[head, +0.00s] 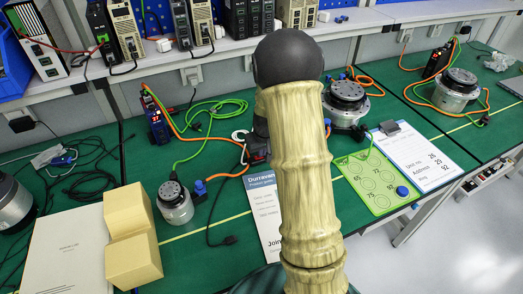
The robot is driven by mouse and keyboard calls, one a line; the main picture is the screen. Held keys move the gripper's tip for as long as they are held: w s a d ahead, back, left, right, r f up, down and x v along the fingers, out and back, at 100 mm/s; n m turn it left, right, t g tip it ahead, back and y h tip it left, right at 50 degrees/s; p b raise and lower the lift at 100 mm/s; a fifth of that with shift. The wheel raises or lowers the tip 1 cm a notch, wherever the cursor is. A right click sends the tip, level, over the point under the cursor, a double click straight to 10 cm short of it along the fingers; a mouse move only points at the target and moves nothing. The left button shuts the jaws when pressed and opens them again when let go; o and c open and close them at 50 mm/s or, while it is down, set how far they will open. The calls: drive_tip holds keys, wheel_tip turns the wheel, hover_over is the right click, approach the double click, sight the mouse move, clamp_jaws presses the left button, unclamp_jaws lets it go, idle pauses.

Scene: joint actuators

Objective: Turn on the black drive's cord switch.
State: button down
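A black drive (258,146) with a small red display stands at mid-table, partly hidden behind my arm. A dark blue drive (156,118) with red digits stands to its left. Another black drive (438,60) stands on the right-hand table with orange and green cables. A black cord runs across the front and ends in a small black piece (230,240); I cannot tell whether this is a cord switch. Another small dark piece (197,127) lies by the green cable. No switch position is readable. My arm crosses the centre of the view; my gripper does not show.
Round actuators stand at left (174,203), behind my arm (345,102) and at right (456,90). Yellow blocks (130,240) and a beige box (68,255) fill the front left. A green card (375,182) and a white sheet (418,158) lie right. Loose cables cross the tables.

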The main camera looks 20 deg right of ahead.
sight(258, 157)
drive_tip(key=shift+a, duration=0.15)
drive_tip(key=shift+a+r+p, duration=0.15)
drive_tip(key=shift+a+p, duration=0.2)
drive_tip(key=shift+a, duration=0.35)
drive_tip(key=shift+r, duration=0.1)
drive_tip(key=shift+d+r+p, duration=0.1)
drive_tip(key=shift+r+p, duration=0.45)
drive_tip(key=shift+p, duration=0.05)
wheel_tip(258, 157, up, 3)
drive_tip(key=p, duration=0.2)
drive_tip(key=shift+w+d+r+p, duration=0.1)
drive_tip(key=shift+r+p, duration=0.05)
drive_tip(key=shift+p, duration=0.2)
drive_tip(key=s+d+r, duration=0.2)
drive_tip(key=s+r, duration=0.1)
drive_tip(key=r, duration=0.5)
drive_tip(key=shift+r, duration=0.35)
